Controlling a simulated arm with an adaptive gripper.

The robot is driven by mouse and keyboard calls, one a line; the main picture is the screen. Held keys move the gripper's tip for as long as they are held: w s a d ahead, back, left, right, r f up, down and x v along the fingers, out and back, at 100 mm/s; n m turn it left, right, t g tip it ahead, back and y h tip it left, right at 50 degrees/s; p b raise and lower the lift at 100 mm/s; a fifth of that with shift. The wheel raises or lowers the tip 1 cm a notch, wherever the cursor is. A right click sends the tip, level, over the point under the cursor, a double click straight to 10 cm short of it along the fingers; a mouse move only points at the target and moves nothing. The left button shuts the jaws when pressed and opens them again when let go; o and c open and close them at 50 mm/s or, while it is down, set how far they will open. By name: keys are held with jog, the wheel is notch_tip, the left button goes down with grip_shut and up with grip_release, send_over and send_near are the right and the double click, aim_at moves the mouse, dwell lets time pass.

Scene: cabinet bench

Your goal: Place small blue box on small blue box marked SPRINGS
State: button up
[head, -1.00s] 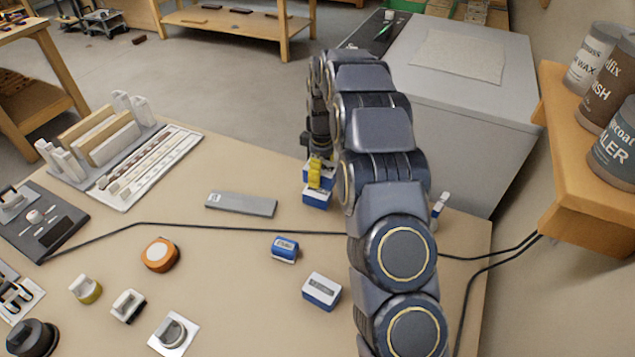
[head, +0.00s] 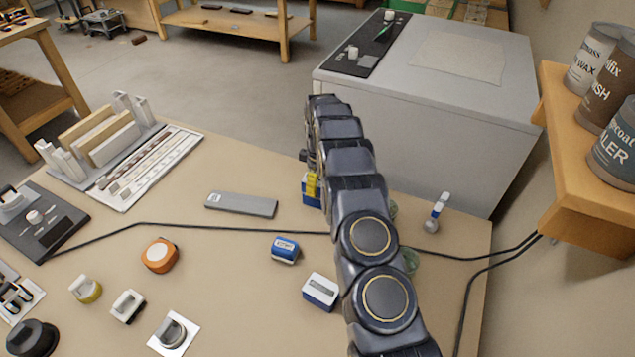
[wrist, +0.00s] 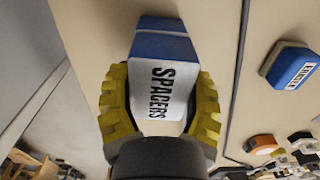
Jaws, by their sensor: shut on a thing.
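My gripper (wrist: 160,100) has its yellow fingers shut on a small blue box (wrist: 164,42) with a white label reading SPACERS. In the head view the yellow finger of my gripper (head: 312,188) and part of the blue box (head: 307,198) show at the far side of the bench, left of my arm, which hides the rest. I cannot tell whether another box is under the held one. No label reading SPRINGS is legible. A blue box (head: 285,250) with a small label and a blue box with a white top (head: 321,291) stand nearer, apart from my gripper.
A grey flat bar (head: 241,205) and a black cable (head: 200,226) lie on the bench. An orange round item (head: 160,255) and several small parts are at front left. A grey cabinet (head: 440,110) stands behind. A shelf with cans (head: 615,150) is at right.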

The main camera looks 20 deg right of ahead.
jog(key=o, duration=1.1)
jog(key=shift+o, duration=0.2)
notch_tip(320, 180, up, 12)
jog(key=s+a+r+m, duration=0.2)
jog(key=s+a+r, duration=0.3)
jog(key=s+r, duration=0.45)
jog(key=s+a+r+m, duration=0.1)
jog(key=s+a+m, duration=0.1)
jog(key=s, duration=0.9)
jog(key=s+a+r+m+g, duration=0.1)
jog(key=s+a+m, duration=0.1)
jog(key=s, duration=0.9)
jog(key=s+a+r+m, duration=0.2)
jog(key=s+m, duration=0.1)
jog(key=s, duration=0.8)
jog(key=shift+s+a+g, duration=0.2)
jog(key=shift+s+g, duration=0.05)
jog(key=shift+g, duration=0.05)
